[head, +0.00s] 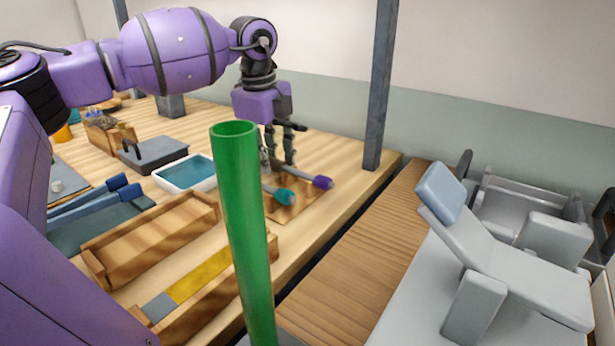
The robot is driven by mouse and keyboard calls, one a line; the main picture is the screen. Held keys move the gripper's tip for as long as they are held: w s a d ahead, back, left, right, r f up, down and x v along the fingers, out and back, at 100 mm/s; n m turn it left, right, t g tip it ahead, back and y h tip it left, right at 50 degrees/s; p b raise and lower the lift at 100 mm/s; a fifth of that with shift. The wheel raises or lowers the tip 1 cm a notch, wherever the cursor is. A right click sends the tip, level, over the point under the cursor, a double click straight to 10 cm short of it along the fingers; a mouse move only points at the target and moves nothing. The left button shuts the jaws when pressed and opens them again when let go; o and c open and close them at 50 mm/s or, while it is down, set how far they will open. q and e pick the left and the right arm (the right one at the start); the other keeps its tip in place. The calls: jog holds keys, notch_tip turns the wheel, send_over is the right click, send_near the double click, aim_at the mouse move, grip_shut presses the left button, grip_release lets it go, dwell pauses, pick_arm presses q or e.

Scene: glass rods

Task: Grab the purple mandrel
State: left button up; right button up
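The purple mandrel (322,182) lies near the right end of the wooden table, a grey rod with a purple end that points right. A second mandrel with a teal end (284,196) lies just left of it. Both rest on a small wooden holder (290,210), partly hidden by the green tube. My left gripper (278,158) points down just above and behind the mandrels, its fingers apart. The far part of the purple mandrel's rod is hidden around the fingers; I cannot tell whether they touch it. My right gripper is not in view.
A tall green tube (242,210) stands in the foreground. Wooden trays (150,240), a teal-filled basin (187,173) and a dark lidded box (153,152) occupy the table's left. A grey post (380,90) rises behind. Grey blocky equipment (500,270) stands at right.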

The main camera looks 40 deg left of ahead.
pick_arm(q)
grip_shut()
jog(key=shift+r, duration=0.1)
